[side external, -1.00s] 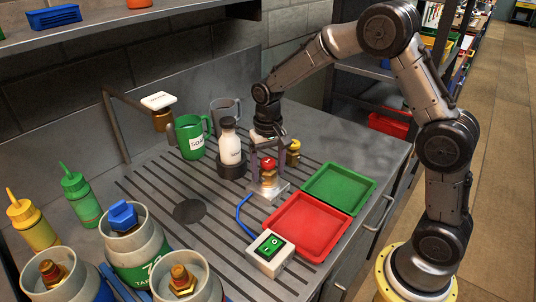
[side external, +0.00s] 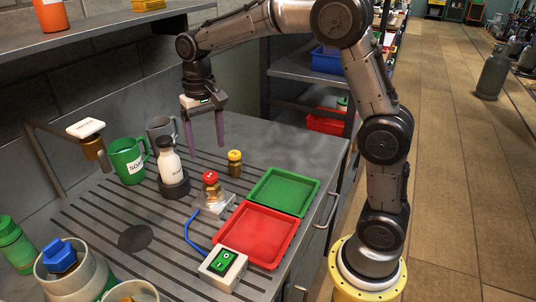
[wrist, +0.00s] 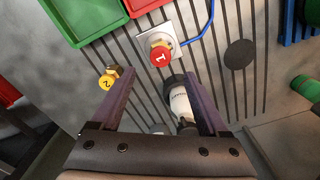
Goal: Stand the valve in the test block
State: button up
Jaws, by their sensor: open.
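A brass valve with a red cap marked 1 (side external: 210,181) stands upright at the pale test block (side external: 216,207); how deep it sits I cannot tell. In the wrist view the red-capped valve (wrist: 160,54) is over the test block (wrist: 175,27). A second valve with a yellow cap marked 2 (side external: 234,163) stands on the counter behind the block; it also shows in the wrist view (wrist: 107,80). My gripper (side external: 206,150) is open and empty, raised above the counter, apart from both valves.
A green tray (side external: 315,184) and a red tray (side external: 293,236) lie right of the block. A white bottle (side external: 170,163) in a dark holder, a green mug (side external: 129,160) and a grey mug stand left.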

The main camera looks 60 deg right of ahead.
jog(key=s+a+r+n+t, duration=0.1)
jog(key=s+r+n+t, duration=0.35)
jog(key=s, duration=0.95)
jog(key=s+f+n+t, duration=0.1)
jog(key=s+f, duration=0.1)
jog(key=s, duration=0.9)
jog(key=shift+a+f, duration=0.25)
jog(key=shift+a, duration=0.2)
